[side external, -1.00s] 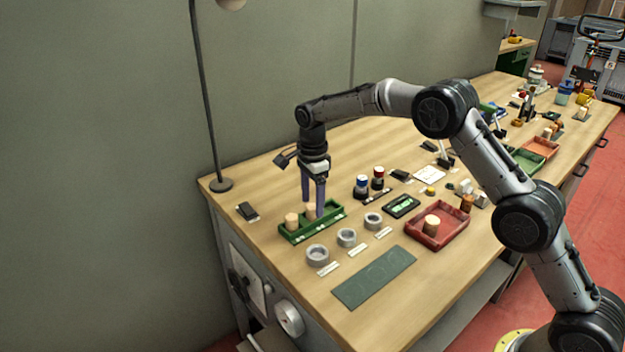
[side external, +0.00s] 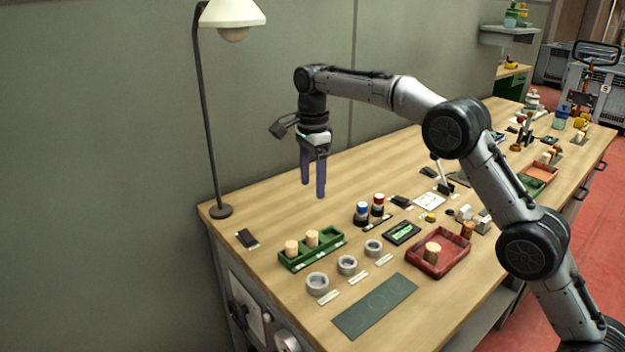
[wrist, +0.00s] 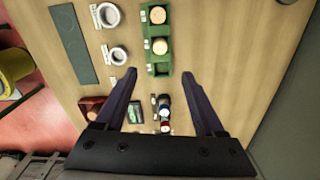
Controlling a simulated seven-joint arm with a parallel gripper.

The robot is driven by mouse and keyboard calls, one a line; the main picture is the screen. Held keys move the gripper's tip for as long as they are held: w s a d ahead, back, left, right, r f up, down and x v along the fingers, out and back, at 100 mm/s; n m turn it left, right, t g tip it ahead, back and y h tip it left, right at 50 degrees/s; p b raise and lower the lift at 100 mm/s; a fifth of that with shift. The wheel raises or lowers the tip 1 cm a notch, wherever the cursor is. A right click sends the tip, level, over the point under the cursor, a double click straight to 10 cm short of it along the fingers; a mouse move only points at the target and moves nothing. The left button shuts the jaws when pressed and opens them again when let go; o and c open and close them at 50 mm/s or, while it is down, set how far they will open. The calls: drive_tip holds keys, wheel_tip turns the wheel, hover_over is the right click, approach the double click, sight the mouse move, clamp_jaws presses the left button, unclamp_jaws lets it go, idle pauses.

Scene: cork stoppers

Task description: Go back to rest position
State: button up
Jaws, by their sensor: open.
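My gripper (side external: 313,190) is open and empty, raised above the table behind the green tray (side external: 328,250). Two cork stoppers stand in that tray, a left one (side external: 291,248) and a right one (side external: 312,239), with a bare compartment at its right end. In the wrist view my open fingers (wrist: 166,90) point toward the tray (wrist: 159,70), with nothing between them. One more cork stopper (side external: 432,250) stands in the red tray (side external: 462,247).
Several grey rings (side external: 347,265) sit in front of the green tray. A dark green mat (side external: 375,306) lies at the front edge. Small bottles (side external: 361,211) stand right of my gripper. A lamp (side external: 221,211) stands at the back left. The air around my gripper is clear.

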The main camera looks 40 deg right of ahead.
drive_tip(key=s+d+r+n+t, duration=0.1)
drive_tip(key=s+d+r+t, duration=0.2)
drive_tip(key=s+r, duration=1.25)
drive_tip(key=s+r+n+t, duration=0.15)
drive_tip(key=s+n, duration=0.25)
drive_tip(key=s, duration=0.7)
drive_tip(key=s+d+f+n+t, duration=0.1)
drive_tip(key=s+f+n, duration=1.2)
drive_tip(key=f+n, duration=0.1)
drive_tip(key=shift+s+d+f+n, duration=0.2)
drive_tip(key=shift+s+n, duration=0.1)
drive_tip(key=shift+n, duration=0.1)
drive_tip(key=shift+r, duration=0.1)
